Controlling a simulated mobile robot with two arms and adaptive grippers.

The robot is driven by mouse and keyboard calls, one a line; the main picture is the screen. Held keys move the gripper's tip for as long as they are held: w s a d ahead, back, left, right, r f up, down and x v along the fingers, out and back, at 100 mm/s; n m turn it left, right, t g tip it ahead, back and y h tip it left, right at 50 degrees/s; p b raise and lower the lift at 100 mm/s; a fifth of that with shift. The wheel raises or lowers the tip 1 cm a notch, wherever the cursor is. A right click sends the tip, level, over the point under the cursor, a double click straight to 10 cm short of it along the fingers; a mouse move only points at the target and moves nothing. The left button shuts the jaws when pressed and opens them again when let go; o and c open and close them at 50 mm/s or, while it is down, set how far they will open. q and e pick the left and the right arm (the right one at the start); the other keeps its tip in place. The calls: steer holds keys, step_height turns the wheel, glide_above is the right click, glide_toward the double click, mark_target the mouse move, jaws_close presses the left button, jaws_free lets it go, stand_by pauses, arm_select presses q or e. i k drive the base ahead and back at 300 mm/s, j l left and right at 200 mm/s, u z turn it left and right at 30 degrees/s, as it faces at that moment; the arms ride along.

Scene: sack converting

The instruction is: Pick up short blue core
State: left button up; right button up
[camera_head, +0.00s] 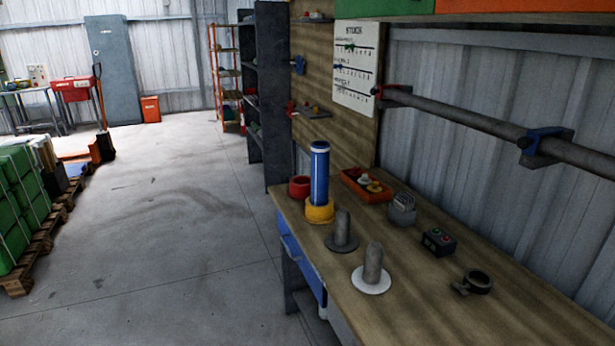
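A blue core (320,172) with a pale top rim stands upright at the far left part of the wooden workbench (450,305). Its lower end is in or on a yellow round base (319,211); I cannot tell how deep it sits. It is the only blue core I can make out. Neither of my grippers is in view.
Grey posts stand on a dark base (341,244) and a white base (370,281). Also on the bench are a red cup (299,187), an orange tray (366,186), a button box (439,241) and a dark ring (477,282). Floor (170,240) left of the bench is clear.

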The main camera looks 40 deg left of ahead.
mark_target(320, 149)
steer(key=j+u, duration=0.1)
steer(key=u, duration=0.95)
